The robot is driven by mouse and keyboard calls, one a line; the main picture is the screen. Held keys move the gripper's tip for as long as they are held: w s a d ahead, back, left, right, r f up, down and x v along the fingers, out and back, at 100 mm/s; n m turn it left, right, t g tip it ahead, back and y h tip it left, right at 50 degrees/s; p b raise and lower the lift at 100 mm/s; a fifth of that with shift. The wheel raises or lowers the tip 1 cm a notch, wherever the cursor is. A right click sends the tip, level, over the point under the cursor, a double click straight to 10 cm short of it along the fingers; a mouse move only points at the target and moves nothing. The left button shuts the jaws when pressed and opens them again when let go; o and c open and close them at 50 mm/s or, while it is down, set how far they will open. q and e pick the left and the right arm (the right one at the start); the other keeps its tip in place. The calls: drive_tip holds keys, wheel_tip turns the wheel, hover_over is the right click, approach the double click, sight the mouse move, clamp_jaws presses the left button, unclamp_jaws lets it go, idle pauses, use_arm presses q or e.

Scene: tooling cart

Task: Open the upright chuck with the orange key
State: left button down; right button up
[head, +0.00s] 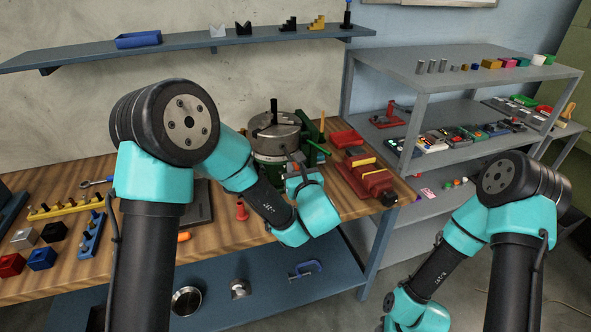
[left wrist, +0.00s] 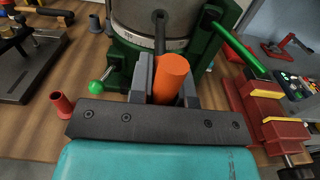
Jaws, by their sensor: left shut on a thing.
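The upright chuck (head: 275,136) is a grey metal cylinder on a green base on the wooden bench. A dark piece stands up from its top. In the left wrist view the chuck's side (left wrist: 130,18) fills the top middle. My left gripper (left wrist: 165,75) is shut on the orange key (left wrist: 172,73), whose thick orange handle shows between the fingers. A dark shank extends from the key towards the chuck's side; I cannot tell whether its tip is seated. In the head view my left gripper (head: 297,163) is close in front of the chuck. My right gripper is out of view.
A red vise (head: 366,180) stands right of the chuck. A green lever (left wrist: 238,48) reaches out beside the key, and a green-knobbed handle (left wrist: 103,80) is at its left. A small red part (head: 241,211) stands at the front. Grey shelving (head: 440,75) is at right.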

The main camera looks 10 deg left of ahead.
use_arm(q)
drive_tip(key=shift+w+a, duration=0.3)
drive_tip(key=shift+w, duration=0.3)
idle(1.1)
drive_tip(key=shift+w+a, duration=0.25)
drive_tip(key=shift+w, duration=0.25)
drive_tip(key=shift+n, duration=0.4)
idle(0.4)
drive_tip(key=n, duration=0.3)
drive_tip(key=shift+n, duration=0.4)
drive_tip(key=n, duration=0.8)
drive_tip(key=shift+d+n, duration=0.1)
drive_tip(key=shift+n, duration=0.3)
drive_tip(key=n, duration=0.5)
